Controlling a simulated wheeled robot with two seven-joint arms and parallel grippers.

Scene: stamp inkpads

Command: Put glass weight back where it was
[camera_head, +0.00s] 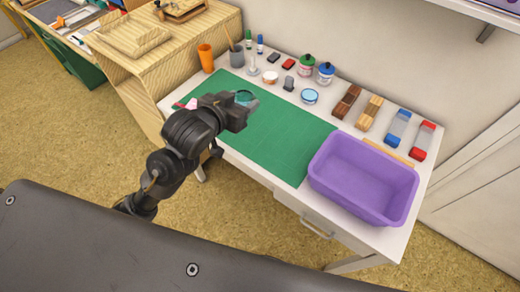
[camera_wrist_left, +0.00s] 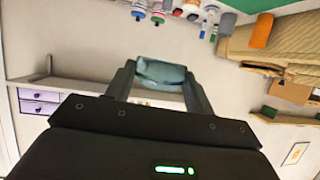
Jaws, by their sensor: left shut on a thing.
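My left gripper (camera_head: 246,99) is over the left part of the green mat (camera_head: 270,145). It is shut on the glass weight (camera_head: 243,97), a clear teal piece mostly hidden by the fingers in the head view. In the left wrist view the glass weight (camera_wrist_left: 160,73) sits between the two fingertips of the left gripper (camera_wrist_left: 160,80). How high it is above the mat is hard to tell. My right gripper is in neither view.
Behind the mat stand an orange cup (camera_head: 206,58), a grey cup (camera_head: 237,57), a round light-blue piece (camera_head: 310,96), ink bottles (camera_head: 326,72) and wooden blocks (camera_head: 347,101). The mat's middle is clear.

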